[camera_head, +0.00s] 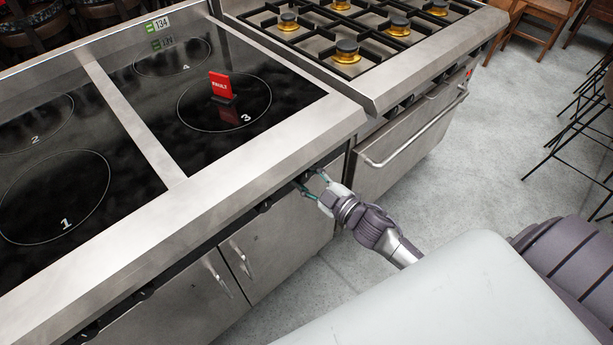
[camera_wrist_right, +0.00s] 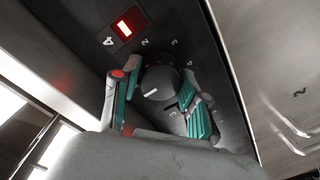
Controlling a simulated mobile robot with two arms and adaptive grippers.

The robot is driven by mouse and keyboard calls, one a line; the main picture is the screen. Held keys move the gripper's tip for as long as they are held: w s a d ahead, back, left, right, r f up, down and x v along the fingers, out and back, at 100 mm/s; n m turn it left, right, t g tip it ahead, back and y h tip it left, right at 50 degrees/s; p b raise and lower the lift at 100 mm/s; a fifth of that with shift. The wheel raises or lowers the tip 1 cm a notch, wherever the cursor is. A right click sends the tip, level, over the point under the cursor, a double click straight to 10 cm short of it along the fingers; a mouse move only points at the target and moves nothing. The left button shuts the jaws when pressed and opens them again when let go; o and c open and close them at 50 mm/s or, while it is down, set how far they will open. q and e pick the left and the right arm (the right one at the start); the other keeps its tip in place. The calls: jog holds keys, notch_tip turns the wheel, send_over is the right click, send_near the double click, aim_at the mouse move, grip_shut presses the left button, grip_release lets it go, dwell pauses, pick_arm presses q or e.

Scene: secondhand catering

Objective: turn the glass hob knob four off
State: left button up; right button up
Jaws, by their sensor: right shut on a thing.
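The glass hob (camera_head: 150,100) has ring zones marked 1, 2, 3 and 4. In the right wrist view, knob four (camera_wrist_right: 160,80) is a round dark knob with a short white pointer line, on a dark panel with printed numbers. A large 4 and a lit red indicator (camera_wrist_right: 126,28) sit beside it. My right gripper (camera_wrist_right: 158,98) has a green-padded finger on each side of the knob and is shut on it. In the head view, my right gripper (camera_head: 312,187) is at the hob's front edge, and the knob is hidden there. My left gripper is not in view.
A red sign (camera_head: 220,88) stands on zone 3. A gas range (camera_head: 375,40) with an oven handle (camera_head: 415,130) adjoins on the right. Cabinet doors (camera_head: 240,255) lie below the hob's front. Open floor (camera_head: 490,130) lies to the right, with stools beyond.

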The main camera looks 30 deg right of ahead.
jog(key=o, duration=1.1)
jog(key=shift+o, duration=0.2)
jog(key=shift+s, duration=0.1)
jog(key=shift+s+d, duration=0.1)
jog(key=shift+s, duration=0.2)
jog(key=v, duration=1.1)
jog(key=shift+s, duration=0.1)
